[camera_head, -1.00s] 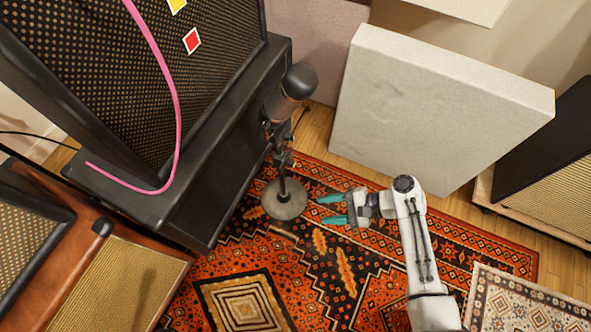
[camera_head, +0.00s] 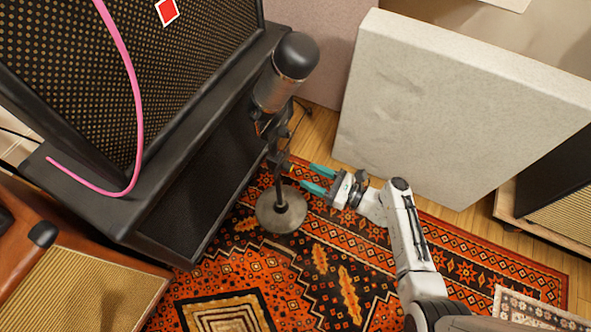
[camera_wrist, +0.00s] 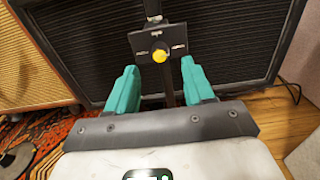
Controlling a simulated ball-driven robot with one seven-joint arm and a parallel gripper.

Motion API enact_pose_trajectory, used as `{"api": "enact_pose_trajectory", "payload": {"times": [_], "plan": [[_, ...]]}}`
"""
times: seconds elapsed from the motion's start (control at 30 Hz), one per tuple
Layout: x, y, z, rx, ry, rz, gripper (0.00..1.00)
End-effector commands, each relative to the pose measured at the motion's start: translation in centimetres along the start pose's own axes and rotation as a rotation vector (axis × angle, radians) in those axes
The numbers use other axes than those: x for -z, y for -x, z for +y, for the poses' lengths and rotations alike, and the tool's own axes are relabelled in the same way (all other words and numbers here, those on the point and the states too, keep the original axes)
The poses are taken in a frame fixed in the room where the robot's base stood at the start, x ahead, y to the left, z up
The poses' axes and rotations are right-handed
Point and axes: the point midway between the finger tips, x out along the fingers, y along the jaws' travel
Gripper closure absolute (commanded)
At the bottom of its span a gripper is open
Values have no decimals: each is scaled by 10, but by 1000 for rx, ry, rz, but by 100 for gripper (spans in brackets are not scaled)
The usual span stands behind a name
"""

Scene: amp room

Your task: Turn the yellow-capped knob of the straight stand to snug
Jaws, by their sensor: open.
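The straight stand (camera_head: 278,190) rises from a round grey base on the rug and carries a large dark microphone (camera_head: 285,72). Its yellow-capped knob (camera_wrist: 159,56) sits on a dark clamp block on the pole, ahead of my gripper in the wrist view. My gripper (camera_head: 312,177) is open and empty, its two teal fingers pointing left at the stand in the head view. In the wrist view the fingers (camera_wrist: 160,88) lie left and right of the knob's line, with the knob a little beyond the tips. The fingers do not appear to touch it.
A black speaker cabinet (camera_head: 205,185) stands close behind and left of the stand, with a pink cable (camera_head: 138,120) hanging over it. A pale panel (camera_head: 440,100) leans at the right behind my arm. Patterned rug (camera_head: 330,270) covers the floor in front.

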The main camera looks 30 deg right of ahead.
Motion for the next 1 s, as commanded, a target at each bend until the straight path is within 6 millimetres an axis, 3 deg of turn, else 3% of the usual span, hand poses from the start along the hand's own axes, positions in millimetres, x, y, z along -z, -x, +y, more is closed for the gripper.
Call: {"api": "enact_pose_trajectory", "payload": {"times": [0.1, 0.3, 0.73, 1.0], "plan": [[2, -23, 1, -4, 1, -1, 48], [2, -49, 1, -3, 1, 1, 48], [1, -59, 1, -1, 1, 1, 48], [1, -59, 1, -1, 1, 1, 72]]}}
